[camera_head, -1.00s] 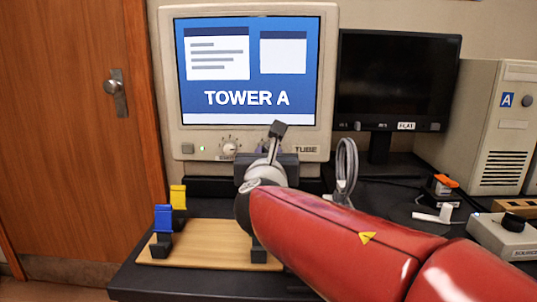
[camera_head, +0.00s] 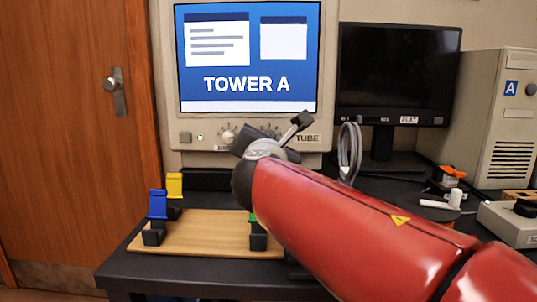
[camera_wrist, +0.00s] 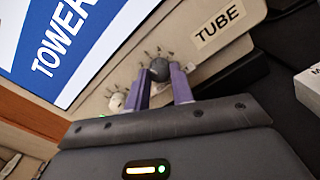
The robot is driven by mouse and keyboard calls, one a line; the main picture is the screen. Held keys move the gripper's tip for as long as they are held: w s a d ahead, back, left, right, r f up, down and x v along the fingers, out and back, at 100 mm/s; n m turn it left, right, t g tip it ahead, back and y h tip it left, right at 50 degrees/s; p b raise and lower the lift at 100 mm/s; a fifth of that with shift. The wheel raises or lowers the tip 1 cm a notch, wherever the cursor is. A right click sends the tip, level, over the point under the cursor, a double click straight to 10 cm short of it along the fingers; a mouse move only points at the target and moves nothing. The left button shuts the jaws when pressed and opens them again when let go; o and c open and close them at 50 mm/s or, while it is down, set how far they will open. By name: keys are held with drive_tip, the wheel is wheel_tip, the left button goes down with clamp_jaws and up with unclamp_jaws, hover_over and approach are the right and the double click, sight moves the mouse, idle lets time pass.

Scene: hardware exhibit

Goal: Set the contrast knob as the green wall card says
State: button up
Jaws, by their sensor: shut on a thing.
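The beige TUBE monitor (camera_head: 325,60) has a row of controls under its screen. My gripper (camera_wrist: 162,76) is at this row, with its two purple fingers shut on a dark round knob (camera_wrist: 160,69). A pale knob (camera_wrist: 117,103) with tick marks sits to its left; it also shows in the head view (camera_head: 228,135). I cannot read the knob labels, so I cannot tell which is contrast. In the head view my wrist hides the fingertips and the held knob. No green wall card is in view.
A wooden board (camera_head: 190,240) with blue (camera_head: 157,204) and yellow (camera_head: 175,186) pieces lies at the desk's front left. A coiled grey cable (camera_head: 349,150) stands right of the monitor. A flat monitor (camera_head: 400,70) and tower A (camera_head: 485,105) are farther right.

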drive_tip(key=shift+m+b, duration=0.8)
drive_tip(key=shift+m, duration=0.2)
drive_tip(key=o, duration=1)
drive_tip(key=s, duration=0.7)
drive_tip(key=shift+s+a, duration=0.15)
drive_tip(key=shift+s, duration=0.25)
